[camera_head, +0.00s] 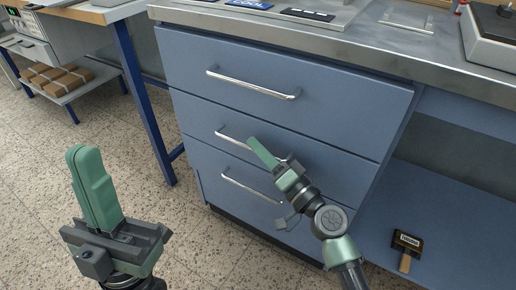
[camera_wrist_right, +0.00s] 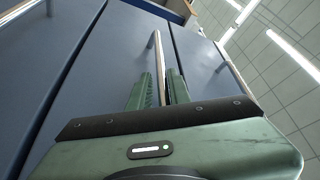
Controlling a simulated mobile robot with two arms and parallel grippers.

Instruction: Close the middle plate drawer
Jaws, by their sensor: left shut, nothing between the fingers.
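The middle plate drawer (camera_head: 335,170) is the second blue front of the cabinet in the head view. Its front looks flush or nearly flush with its neighbours; a small gap cannot be ruled out. Its metal handle (camera_head: 236,140) is partly hidden by my right gripper (camera_head: 262,152), which reaches in from below right. In the right wrist view the handle bar (camera_wrist_right: 157,55) runs between the two green fingers (camera_wrist_right: 161,85). Whether they grip it is unclear. My left gripper (camera_head: 86,158) is shut and empty, pointing up over the floor, apart from the cabinet.
The top drawer (camera_head: 300,75) and bottom drawer (camera_head: 225,195) are in the same cabinet, under a metal worktop (camera_head: 300,30). A blue table leg (camera_head: 145,100) stands to the left. A brush (camera_head: 406,248) is at the lower right. Speckled floor (camera_head: 35,180) is open at left.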

